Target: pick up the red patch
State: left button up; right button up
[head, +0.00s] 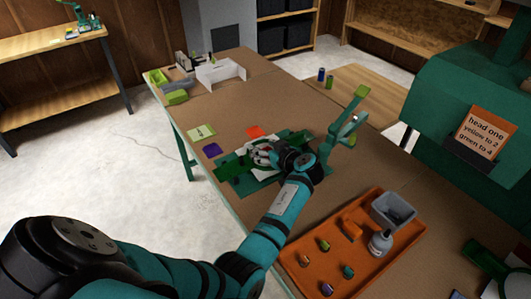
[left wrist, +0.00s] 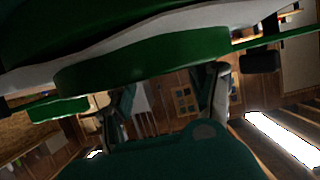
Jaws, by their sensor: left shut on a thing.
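The red patch (head: 255,131) lies flat on the brown table, just beyond my left gripper. My left gripper (head: 261,155) is over a green frame or hoop (head: 229,164) with white material beside it; my wrist partly hides this. In the left wrist view, a green curved rim (left wrist: 150,66) with a white layer crosses above the fingers (left wrist: 165,100). The gripper is shut on what looks like this green frame; the exact contact is hard to see. The red patch is apart from the fingers. My right gripper is not in view.
A purple patch (head: 211,150) and a yellow-green patch (head: 201,132) lie to the left. An orange tray (head: 300,262) holds a grey bin (head: 393,210), a bottle (head: 380,242) and several small spools. A green machine (head: 440,105) with an orange note (head: 486,132) stands at right.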

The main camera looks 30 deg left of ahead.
pick_arm(q)
jog(key=shift+s+d+f, duration=0.1)
jog(key=shift+d+f, duration=0.15)
jog(key=shift+f, duration=0.15)
jog(key=shift+c, duration=1.7)
jog(key=shift+w+r, duration=0.25)
jog(key=shift+r, duration=0.25)
jog(key=shift+s+a+r+m+t+h+b, duration=0.55)
jog(key=shift+s+a+r+m+t, duration=0.3)
jog(key=shift+r, duration=5)
jog(key=s+d+m+t+h, duration=0.3)
jog(key=s+d+m+h, duration=0.2)
jog(key=d, duration=0.5)
jog(key=s+d+m+t+h, duration=0.3)
jog(key=s+d+m+h, duration=0.3)
jog(key=d, duration=0.4)
jog(key=shift+s+f+m+t, duration=0.35)
jog(key=shift+s+m, duration=0.1)
jog(key=shift+s, duration=0.8)
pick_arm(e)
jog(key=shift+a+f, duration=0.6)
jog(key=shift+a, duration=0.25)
